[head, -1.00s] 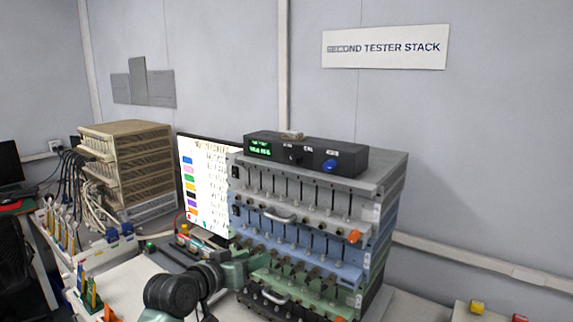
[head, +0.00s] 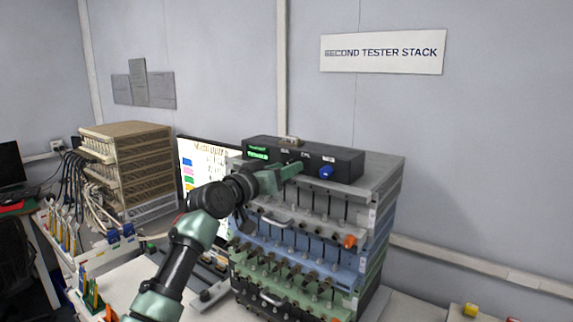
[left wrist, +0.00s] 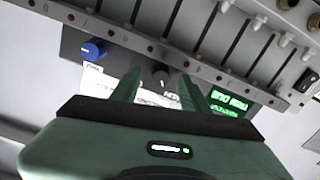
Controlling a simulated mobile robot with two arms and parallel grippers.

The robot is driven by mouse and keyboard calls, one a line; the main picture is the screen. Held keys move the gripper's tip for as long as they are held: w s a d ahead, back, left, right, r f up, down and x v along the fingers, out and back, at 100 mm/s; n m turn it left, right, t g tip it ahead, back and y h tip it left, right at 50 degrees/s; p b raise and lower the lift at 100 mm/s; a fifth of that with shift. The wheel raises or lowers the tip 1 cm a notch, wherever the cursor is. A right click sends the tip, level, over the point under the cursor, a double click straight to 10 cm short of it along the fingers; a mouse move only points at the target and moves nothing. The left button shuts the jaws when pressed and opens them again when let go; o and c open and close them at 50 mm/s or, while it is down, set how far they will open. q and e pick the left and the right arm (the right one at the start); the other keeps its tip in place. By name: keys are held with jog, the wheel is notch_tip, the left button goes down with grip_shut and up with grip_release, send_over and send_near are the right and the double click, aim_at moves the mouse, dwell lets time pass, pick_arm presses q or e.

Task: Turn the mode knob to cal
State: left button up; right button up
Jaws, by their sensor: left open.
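A dark control box (head: 345,159) sits on top of the tester stack, with a lit green display (head: 258,153) and a blue knob (head: 326,172) on its front. My left gripper (head: 297,168) is at the front of the box, between the display and the blue knob. In the left wrist view, seen upside down, a small dark knob with a pale mark (left wrist: 161,77) lies between the two open fingers of my left gripper (left wrist: 160,88). I cannot tell whether they touch it. In the head view my gripper hides this knob. Its label is unreadable.
The tester stack (head: 385,195) has rows of channels and handles below the box. A screen (head: 205,160) stands behind my left arm. A second, beige stack (head: 145,150) with cables is at left. A small tan object (head: 290,141) lies on top of the box.

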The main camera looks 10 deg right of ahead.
pick_arm(q)
jog(key=shift+w+d, duration=0.3)
jog(key=shift+w, duration=0.1)
grip_shut()
jog(key=shift+f+m+b, duration=0.25)
jog(key=shift+m+b, duration=0.25)
jog(key=shift+b, duration=0.25)
jog(key=shift+r+m+b, duration=0.1)
jog(key=shift+m+b, duration=1.7)
jog(key=shift+m, duration=1.1)
